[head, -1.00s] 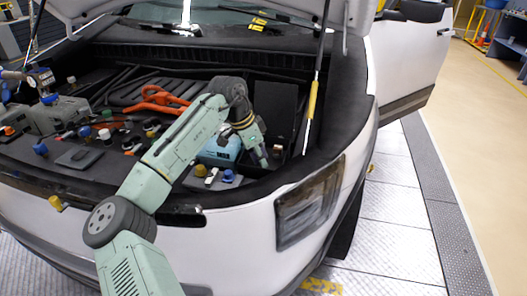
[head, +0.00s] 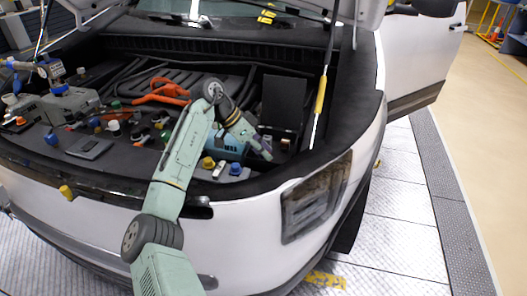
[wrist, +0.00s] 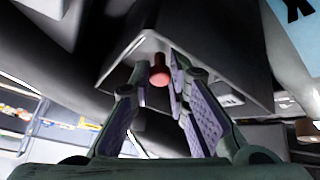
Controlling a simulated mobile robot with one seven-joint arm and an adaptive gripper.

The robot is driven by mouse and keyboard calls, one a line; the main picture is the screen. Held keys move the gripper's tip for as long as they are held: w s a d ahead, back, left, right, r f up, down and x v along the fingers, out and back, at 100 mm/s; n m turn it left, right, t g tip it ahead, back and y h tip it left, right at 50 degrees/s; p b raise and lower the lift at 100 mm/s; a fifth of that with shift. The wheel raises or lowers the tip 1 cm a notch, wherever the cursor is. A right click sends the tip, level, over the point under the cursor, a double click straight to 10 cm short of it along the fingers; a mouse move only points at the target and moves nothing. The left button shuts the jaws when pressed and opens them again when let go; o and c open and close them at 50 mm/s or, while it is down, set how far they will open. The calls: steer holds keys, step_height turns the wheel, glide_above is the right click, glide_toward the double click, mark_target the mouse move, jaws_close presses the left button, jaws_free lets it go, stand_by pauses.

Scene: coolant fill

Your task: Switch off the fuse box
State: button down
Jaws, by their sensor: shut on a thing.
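The fuse box is an open black box at the right of the engine bay, with its dark lid (head: 284,100) raised in the head view. My gripper (head: 268,154) is at its front left, low among the engine parts; its fingertips are hard to make out there. In the wrist view a dark, hollow grey-edged housing (wrist: 225,75) fills the middle. A red rounded switch (wrist: 160,73) shows inside it. My gripper's two fingers (wrist: 157,80) reach up on either side of the red switch and are shut on it. The fingers hide part of its sides.
A blue container (head: 228,141) stands close behind my wrist. Yellow and blue caps (head: 236,169) lie near the front edge. An orange cable (head: 163,91) and a battery pack lie left. The hood strut (head: 320,95) rises just right of the fuse box.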

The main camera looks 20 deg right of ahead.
steer(key=c, duration=1.5)
jaws_free()
steer(key=shift+c, duration=0.2)
